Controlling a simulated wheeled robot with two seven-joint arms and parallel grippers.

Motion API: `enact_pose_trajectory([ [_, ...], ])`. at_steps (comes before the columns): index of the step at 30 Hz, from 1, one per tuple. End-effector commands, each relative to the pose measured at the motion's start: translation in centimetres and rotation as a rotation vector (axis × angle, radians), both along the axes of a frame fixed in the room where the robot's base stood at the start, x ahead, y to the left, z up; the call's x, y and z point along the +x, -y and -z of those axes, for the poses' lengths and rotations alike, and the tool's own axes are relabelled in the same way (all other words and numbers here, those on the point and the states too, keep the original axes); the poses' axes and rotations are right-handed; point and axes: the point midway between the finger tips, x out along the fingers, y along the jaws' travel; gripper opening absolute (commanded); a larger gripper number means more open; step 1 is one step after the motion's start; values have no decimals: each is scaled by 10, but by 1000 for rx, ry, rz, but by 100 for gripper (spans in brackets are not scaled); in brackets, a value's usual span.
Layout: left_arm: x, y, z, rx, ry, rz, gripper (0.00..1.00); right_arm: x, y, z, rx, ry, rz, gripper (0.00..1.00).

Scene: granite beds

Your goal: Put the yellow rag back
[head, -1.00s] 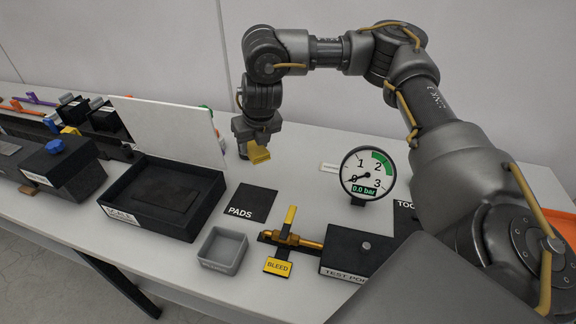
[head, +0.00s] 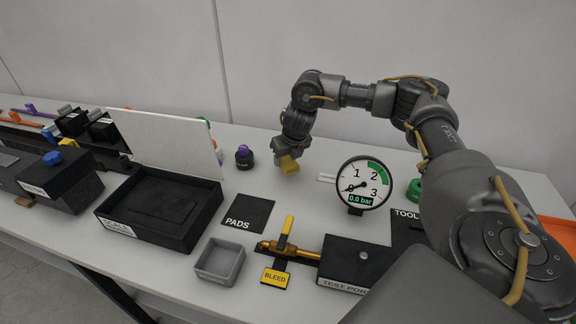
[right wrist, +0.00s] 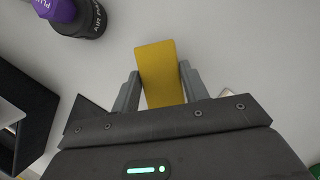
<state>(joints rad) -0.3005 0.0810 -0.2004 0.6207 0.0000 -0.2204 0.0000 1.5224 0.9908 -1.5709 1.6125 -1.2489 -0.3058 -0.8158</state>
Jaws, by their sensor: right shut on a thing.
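The yellow rag (head: 289,165) is a small yellow block-like piece held at the tip of my right gripper (head: 284,158). In the right wrist view the yellow rag (right wrist: 157,72) sits between the two grey fingers of my right gripper (right wrist: 158,88), and its far end sticks out past them over the pale bench top. The gripper hangs above the back of the bench, behind the pressure gauge and right of the purple-topped black piece. Any gap between the rag and the bench cannot be judged. My left gripper is not in view.
A purple-topped black piece (head: 244,157) stands left of the gripper. The black PADS mat (head: 248,213), the gauge (head: 363,184), an empty grey bin (head: 219,262) and a black tray with a raised white lid (head: 165,142) surround it.

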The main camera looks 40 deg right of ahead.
Motion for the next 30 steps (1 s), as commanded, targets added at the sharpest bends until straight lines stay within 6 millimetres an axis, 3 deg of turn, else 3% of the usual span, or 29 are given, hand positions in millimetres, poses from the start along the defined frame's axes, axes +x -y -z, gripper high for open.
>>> enact_pose_trajectory([
  [3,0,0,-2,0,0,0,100,0,10,12,-2,-3,4,23],
  [9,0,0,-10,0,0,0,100,0,8,36,-2,-2,1,23],
  [19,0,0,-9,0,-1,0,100,0,8,40,-1,-1,2,23],
  [20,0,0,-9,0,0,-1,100,0,8,41,-1,-1,2,46],
  [24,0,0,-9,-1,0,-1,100,0,8,40,-1,-1,2,64],
  [30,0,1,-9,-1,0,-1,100,0,8,40,-1,-1,2,66],
])
